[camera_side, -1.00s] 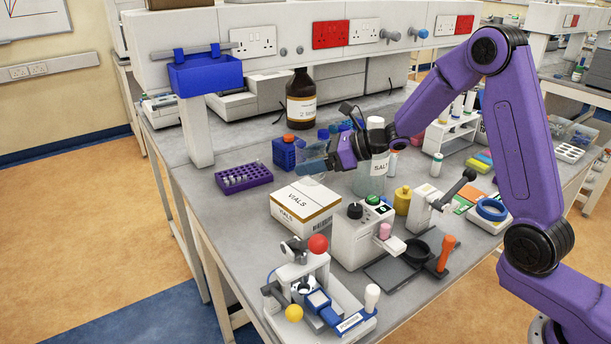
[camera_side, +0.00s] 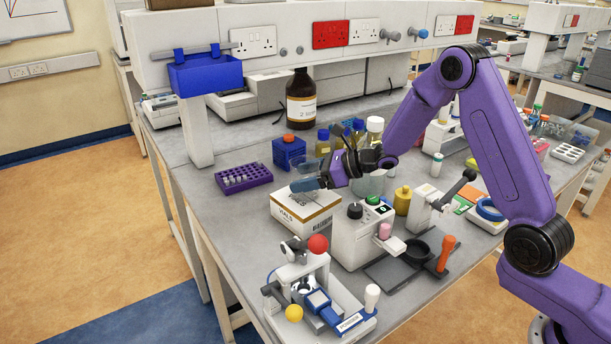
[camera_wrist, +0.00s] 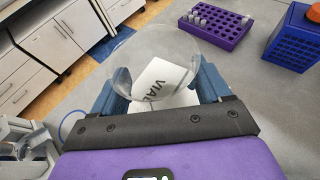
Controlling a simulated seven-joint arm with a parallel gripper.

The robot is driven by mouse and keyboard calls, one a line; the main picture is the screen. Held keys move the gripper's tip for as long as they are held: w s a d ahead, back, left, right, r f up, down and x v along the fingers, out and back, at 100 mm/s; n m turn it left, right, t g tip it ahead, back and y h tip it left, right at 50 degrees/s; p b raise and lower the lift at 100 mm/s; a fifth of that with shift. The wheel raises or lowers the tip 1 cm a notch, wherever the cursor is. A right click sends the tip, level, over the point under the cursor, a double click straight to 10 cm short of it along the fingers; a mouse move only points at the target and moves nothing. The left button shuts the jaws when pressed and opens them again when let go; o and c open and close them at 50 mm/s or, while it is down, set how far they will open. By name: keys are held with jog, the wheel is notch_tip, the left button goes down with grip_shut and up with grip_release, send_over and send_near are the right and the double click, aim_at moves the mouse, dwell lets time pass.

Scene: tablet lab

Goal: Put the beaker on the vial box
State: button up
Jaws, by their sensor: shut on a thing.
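The vial box (camera_side: 304,208) is a white carton with a tan band, lying on the bench left of the white instrument. My gripper (camera_side: 312,184) is low over its top. In the wrist view the clear glass beaker (camera_wrist: 155,58) is between my blue fingers (camera_wrist: 158,92), which are shut on it. The box's white top (camera_wrist: 160,82) with its lettering shows through the glass. In the side view the beaker (camera_side: 306,170) is faint and partly hidden by the fingers. I cannot tell whether its base touches the box.
A purple vial rack (camera_side: 243,178) and a blue cube-shaped holder (camera_side: 289,152) stand behind the box. Bare bench lies to the left.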

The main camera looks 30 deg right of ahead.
jog(key=o, duration=1.1)
jog(key=shift+c, duration=0.2)
jog(key=shift+r, duration=0.1)
jog(key=v, duration=1.2)
jog(key=s+a+n+g, duration=0.2)
jog(key=a, duration=0.1)
jog(key=s+a+n+g+y, duration=0.1)
jog(key=s+a+n, duration=0.1)
jog(key=s+n, duration=0.1)
jog(key=s+a+r+n+g, duration=0.1)
jog(key=s+a+n+g, duration=0.1)
jog(key=a+n, duration=0.1)
jog(key=shift+s+a+g+y, duration=0.25)
jog(key=shift+a+g+y, duration=0.05)
jog(key=shift+y, duration=0.1)
jog(key=s+a+n+g+h, duration=0.25)
jog(key=s+n+g, duration=0.25)
jog(key=s+n, duration=0.45)
jog(key=s+d+n+h, duration=0.4)
jog(key=s+d+n, duration=0.1)
jog(key=s+n, duration=0.4)
jog(key=s+d+f+n+t+h, duration=0.1)
jog(key=s+d+n+h, duration=0.3)
jog(key=s+n, duration=0.6)
jog(key=d+n, duration=0.1)
jog(key=n, duration=0.2)
jog(key=shift+f, duration=0.15)
